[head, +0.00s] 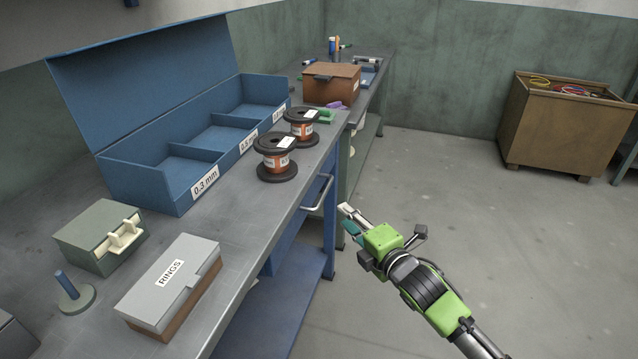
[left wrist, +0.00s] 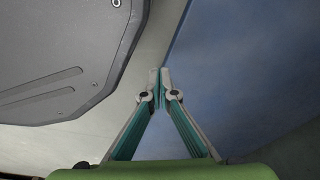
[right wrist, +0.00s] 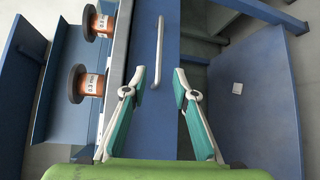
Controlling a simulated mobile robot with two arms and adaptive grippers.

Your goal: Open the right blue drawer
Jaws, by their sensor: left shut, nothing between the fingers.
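The right blue drawer (head: 306,209) is in the workbench front below the top, and looks shut. Its pale bar handle (head: 318,193) sticks out from the front. In the right wrist view the handle (right wrist: 158,50) lies ahead of the fingertips, against the blue drawer front (right wrist: 148,115). My right gripper (head: 346,216) is open and empty, a little to the right of the handle in the head view. It also shows in the right wrist view (right wrist: 159,82). My left gripper (left wrist: 160,76) is shut and empty in the left wrist view, and out of the head view.
Two copper spools (head: 275,163) (head: 301,130) stand near the bench edge beside an open blue compartment box (head: 150,185). A RINGS box (head: 170,285) and a green box (head: 95,238) lie nearer. A wooden crate (head: 555,130) stands at right; the floor between is clear.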

